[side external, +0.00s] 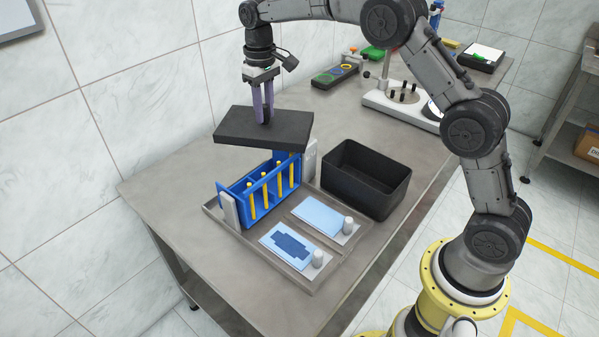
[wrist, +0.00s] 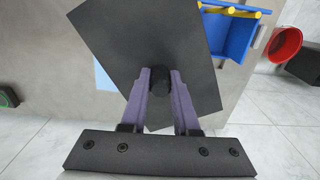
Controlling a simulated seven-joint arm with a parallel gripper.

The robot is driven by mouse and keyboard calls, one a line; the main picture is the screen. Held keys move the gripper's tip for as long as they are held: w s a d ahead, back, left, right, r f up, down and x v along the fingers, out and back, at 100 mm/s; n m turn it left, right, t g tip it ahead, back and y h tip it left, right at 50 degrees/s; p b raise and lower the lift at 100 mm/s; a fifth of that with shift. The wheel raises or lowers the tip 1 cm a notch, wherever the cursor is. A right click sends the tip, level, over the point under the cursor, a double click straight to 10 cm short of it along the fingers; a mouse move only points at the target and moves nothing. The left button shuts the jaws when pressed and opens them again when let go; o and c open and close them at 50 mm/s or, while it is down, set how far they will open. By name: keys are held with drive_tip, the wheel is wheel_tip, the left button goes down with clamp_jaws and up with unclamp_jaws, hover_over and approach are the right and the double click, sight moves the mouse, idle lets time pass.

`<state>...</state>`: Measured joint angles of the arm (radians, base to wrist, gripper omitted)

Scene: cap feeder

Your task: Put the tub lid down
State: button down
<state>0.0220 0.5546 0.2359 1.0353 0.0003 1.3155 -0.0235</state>
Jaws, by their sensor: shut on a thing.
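The tub lid (side external: 263,131) is a flat black rectangle with a round knob on top. My gripper (side external: 265,119) is shut on its knob, and the lid hangs in the air above the back end of the blue rack. In the wrist view the lid (wrist: 125,45) sits askew beneath my purple fingers (wrist: 164,88), which close on the black knob (wrist: 167,88). The open black tub (side external: 362,178) stands on the table to the right of the rack, with no cover on it. The lid hides part of the rack.
The blue rack (side external: 251,203) with yellow posts stands in a grey tray (side external: 318,283) beside light blue cards. A white stand (side external: 401,105) and a controller with coloured rings (side external: 334,76) are farther back. The table is bare at the left (side external: 165,190).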

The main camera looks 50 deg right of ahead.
drive_tip(key=shift+a+r, duration=0.2)
drive_tip(key=shift+a, duration=0.35)
drive_tip(key=shift+a+r, duration=0.1)
drive_tip(key=shift+r, duration=0.3)
wheel_tip(320, 180, up, 4)
drive_tip(key=shift+r, duration=0.1)
drive_tip(key=s+d+m, duration=0.2)
drive_tip(key=s+d, duration=0.4)
drive_tip(key=d, duration=0.5)
drive_tip(key=s+d+m, duration=0.2)
drive_tip(key=s+d, duration=0.3)
drive_tip(key=d, duration=0.7)
drive_tip(key=s+d+m, duration=0.2)
drive_tip(key=s+d, duration=0.4)
drive_tip(key=d, duration=0.5)
wheel_tip(320, 180, down, 10)
drive_tip(key=shift+w+d+f, duration=1.7)
drive_tip(key=shift+f, duration=0.4)
drive_tip(key=shift+w+d+f, duration=1.65)
drive_tip(key=shift+w+f, duration=0.1)
drive_tip(key=shift+f, duration=0.35)
drive_tip(key=shift+w+d+f, duration=1.7)
drive_tip(key=shift+f, duration=0.4)
